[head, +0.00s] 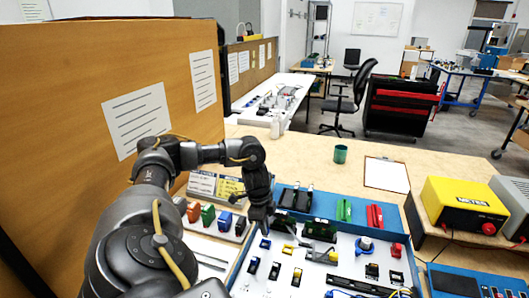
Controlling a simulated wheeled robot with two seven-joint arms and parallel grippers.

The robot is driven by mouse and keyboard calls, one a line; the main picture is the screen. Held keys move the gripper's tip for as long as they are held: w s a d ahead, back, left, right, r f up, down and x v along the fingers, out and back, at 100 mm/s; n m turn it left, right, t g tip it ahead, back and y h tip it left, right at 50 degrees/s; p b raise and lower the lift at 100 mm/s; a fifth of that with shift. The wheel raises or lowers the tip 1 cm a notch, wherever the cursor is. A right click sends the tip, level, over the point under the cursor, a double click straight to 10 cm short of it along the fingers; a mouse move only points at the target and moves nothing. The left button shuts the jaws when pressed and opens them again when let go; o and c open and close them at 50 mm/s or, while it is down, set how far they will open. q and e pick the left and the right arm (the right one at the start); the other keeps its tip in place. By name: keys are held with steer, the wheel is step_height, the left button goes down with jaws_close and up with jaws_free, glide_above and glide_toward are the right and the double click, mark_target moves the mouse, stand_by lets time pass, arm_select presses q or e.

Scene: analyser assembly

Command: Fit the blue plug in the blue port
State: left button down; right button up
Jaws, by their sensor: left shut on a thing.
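My left gripper (264,226) points down over the left part of the white panel (319,259). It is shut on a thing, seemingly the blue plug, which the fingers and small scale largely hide. A small blue piece (265,243) shows just below the fingertips; I cannot tell whether it is the plug or the blue port, or whether the two touch. A larger round blue part (364,244) stands farther right on the panel. My right gripper is not in view.
A rack with orange, green, blue (225,220) and black blocks stands left of the panel. Green (344,210) and red (375,216) parts lie in the blue tray behind. A yellow meter (462,205) stands right. A green cup (340,154) and clipboard (386,174) are farther back.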

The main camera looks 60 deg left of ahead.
arm_select(q)
steer(key=shift+f+b, duration=0.55)
steer(key=shift+f, duration=0.65)
steer(key=shift+f, duration=0.25)
steer(key=shift+f, duration=0.45)
steer(key=shift+f+b, duration=0.3)
steer(key=shift+f, duration=0.15)
stand_by(0.3)
steer(key=c, duration=1)
jaws_free()
steer(key=shift+r, duration=0.15)
